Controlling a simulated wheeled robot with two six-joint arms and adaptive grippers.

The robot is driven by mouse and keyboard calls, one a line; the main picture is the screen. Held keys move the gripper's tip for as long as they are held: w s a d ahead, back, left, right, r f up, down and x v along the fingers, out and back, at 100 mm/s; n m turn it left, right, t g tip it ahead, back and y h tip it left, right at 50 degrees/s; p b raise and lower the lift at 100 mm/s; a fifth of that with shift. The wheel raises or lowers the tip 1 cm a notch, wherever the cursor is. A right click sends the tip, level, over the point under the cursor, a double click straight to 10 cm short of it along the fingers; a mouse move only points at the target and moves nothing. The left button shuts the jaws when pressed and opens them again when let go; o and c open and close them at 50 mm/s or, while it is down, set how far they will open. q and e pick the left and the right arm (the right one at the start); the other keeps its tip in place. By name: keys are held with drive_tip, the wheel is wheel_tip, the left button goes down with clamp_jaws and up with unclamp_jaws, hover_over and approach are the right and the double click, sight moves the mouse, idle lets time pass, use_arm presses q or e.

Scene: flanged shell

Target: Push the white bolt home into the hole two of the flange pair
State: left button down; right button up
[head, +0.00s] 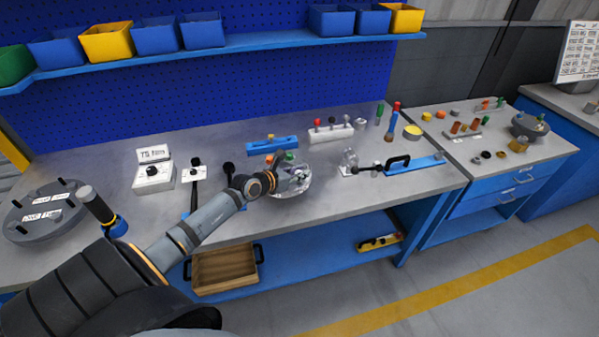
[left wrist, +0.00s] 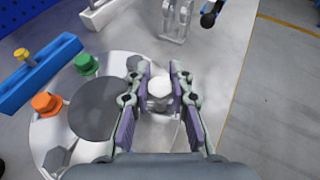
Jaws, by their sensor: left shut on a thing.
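The flange pair (left wrist: 118,65) is a round light-grey disc with a darker round centre (left wrist: 100,108), on the bench in the left wrist view. In the head view the flange (head: 291,188) is partly hidden by my left arm. A green bolt (left wrist: 86,63) and an orange bolt (left wrist: 46,103) stand in its rim. The white bolt (left wrist: 159,88) is between the fingers of my left gripper (left wrist: 160,92), which is shut on it at the disc's right side. The head view also shows my left gripper (head: 279,172). The bolt's lower end and the hole are hidden. My right gripper is not in view.
A blue rack (head: 272,146) stands behind the flange, with a white rack (head: 331,133) beyond it. A clear-and-black clamp (head: 349,162) and a blue bar with a black handle (head: 414,165) lie to the right.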

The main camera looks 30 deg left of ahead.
sight(299, 171)
use_arm(q)
drive_tip(key=shift+f+b, duration=1)
drive_tip(key=shift+f, duration=0.3)
drive_tip(key=c, duration=1.1)
unclamp_jaws()
drive_tip(key=shift+f, duration=0.1)
wheel_tip(299, 171, up, 9)
drive_tip(key=shift+r, duration=0.65)
